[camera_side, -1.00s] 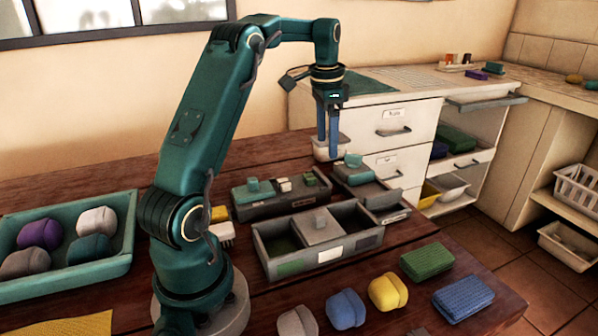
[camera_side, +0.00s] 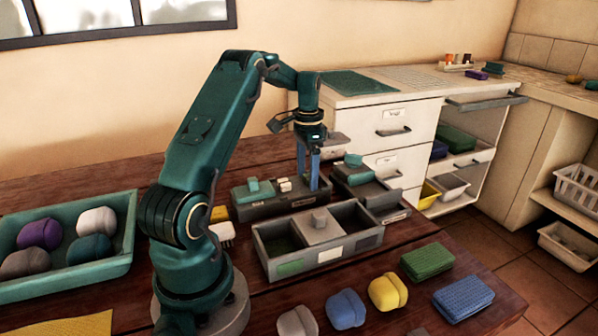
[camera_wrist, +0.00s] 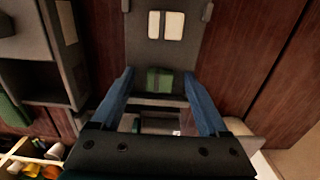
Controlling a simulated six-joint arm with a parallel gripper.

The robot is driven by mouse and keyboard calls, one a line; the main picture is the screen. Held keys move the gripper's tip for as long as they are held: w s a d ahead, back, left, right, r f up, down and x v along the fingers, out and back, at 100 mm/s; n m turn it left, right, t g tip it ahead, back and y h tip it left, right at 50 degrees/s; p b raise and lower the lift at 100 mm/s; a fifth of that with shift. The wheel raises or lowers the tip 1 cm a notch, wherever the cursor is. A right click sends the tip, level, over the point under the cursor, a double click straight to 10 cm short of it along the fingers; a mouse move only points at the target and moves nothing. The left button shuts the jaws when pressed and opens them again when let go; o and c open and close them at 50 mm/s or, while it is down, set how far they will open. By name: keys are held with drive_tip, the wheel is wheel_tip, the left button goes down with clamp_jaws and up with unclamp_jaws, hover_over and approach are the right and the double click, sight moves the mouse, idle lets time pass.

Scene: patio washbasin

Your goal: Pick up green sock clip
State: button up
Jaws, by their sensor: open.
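The green sock clip (camera_wrist: 160,80) lies in a compartment of a dark grey clip tray (camera_wrist: 137,45). In the wrist view it sits between my gripper's two blue fingers (camera_wrist: 159,75), with a visible gap on each side. In the side view my gripper (camera_side: 308,186) points down at the right end of the same tray (camera_side: 285,206). The fingers hide the green clip there. My gripper is open and holds nothing.
Cream clips (camera_side: 285,186) and teal clips (camera_side: 258,188) share the tray. A divided grey box (camera_side: 265,255) stands in front. A grey stepped holder (camera_side: 372,190) is close on the right. Rolled and folded socks lie at the front.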

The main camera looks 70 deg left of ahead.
clamp_jaws()
drive_tip(key=shift+r, duration=0.1)
